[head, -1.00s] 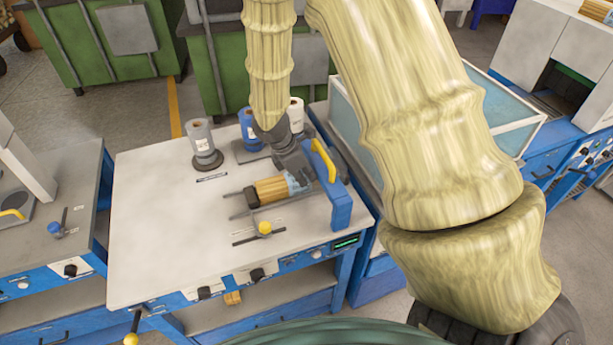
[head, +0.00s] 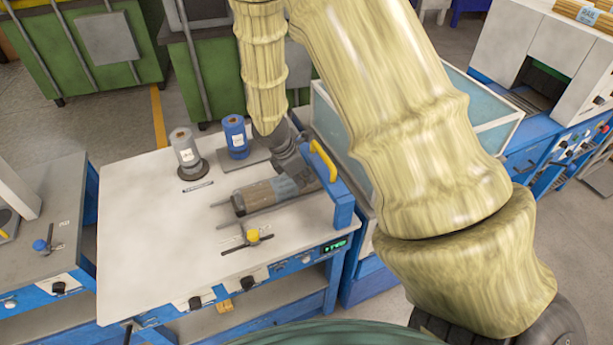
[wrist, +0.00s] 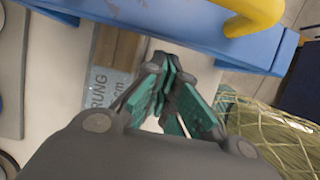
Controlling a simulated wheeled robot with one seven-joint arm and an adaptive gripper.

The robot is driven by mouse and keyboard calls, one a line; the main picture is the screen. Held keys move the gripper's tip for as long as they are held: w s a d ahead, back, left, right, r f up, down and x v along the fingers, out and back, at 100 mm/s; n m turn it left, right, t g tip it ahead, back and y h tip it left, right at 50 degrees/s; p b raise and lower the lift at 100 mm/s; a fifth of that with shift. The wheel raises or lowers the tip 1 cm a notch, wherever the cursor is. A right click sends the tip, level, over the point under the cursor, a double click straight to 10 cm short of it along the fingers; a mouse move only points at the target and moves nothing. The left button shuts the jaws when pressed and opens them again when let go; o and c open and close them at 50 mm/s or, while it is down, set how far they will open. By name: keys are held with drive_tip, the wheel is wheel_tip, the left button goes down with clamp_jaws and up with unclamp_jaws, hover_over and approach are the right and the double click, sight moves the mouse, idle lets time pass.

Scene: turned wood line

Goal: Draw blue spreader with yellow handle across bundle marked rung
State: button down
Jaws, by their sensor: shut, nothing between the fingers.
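The blue spreader (head: 342,205) stands at the right edge of the bench, its yellow handle (head: 323,160) on top. The spreader (wrist: 190,28) and handle (wrist: 252,14) also cross the top of the wrist view. Contact cannot be told.
A grey roll (head: 187,152) and a blue roll (head: 236,137) stand at the back of the bench. A yellow knob (head: 253,236) sits in front of the bundle. The left bench top (head: 145,240) is clear. A glass-sided tank (head: 480,110) stands to the right.

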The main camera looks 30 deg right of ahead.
drive_tip(key=a+f+b+v, duration=0.1)
drive_tip(key=a+b+v, duration=0.1)
drive_tip(key=v, duration=0.9)
drive_tip(key=shift+w+a, duration=0.2)
drive_tip(key=shift+a, duration=0.1)
drive_tip(key=shift+a, duration=0.1)
